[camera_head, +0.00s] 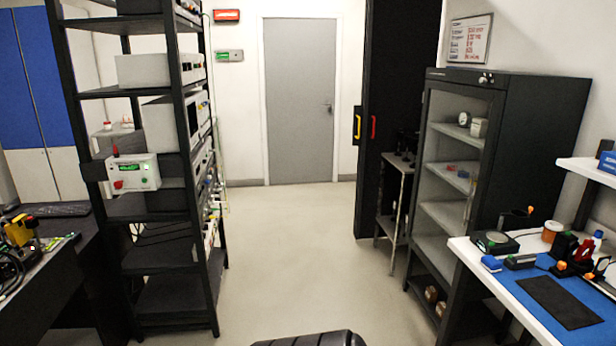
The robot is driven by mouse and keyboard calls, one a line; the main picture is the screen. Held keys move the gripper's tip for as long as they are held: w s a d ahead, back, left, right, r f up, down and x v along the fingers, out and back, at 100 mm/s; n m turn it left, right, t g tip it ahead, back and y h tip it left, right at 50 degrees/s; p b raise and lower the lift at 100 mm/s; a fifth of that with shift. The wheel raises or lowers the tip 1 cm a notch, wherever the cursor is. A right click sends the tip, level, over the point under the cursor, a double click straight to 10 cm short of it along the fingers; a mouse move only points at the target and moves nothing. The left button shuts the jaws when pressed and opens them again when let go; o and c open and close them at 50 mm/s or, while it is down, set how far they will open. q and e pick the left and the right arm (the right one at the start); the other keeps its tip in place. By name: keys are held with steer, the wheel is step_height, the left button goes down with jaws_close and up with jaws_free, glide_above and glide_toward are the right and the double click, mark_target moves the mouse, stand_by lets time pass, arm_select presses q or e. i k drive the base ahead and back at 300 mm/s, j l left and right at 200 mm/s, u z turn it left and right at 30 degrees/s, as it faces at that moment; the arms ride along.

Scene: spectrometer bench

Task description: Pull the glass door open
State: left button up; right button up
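The glass door (447,190) is the front of a tall black cabinet (541,135) at the right. It looks shut, with its dark frame flush against the cabinet. Through the glass I see pale shelves with a few small objects on them. A thin upright bar that may be the handle (468,209) shows near the door's right edge, partly hard to make out. Neither of my grippers is in view.
A workbench with a blue mat (552,288) stands at the right, close to the cabinet's near side. A small metal cart (393,200) stands beyond the cabinet. An equipment rack (165,190) stands at the left. The floor (300,250) between is clear.

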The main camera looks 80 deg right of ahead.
mark_target(498, 98)
steer(key=z, duration=3.55)
steer(key=i+z, duration=0.15)
steer(key=i, duration=0.15)
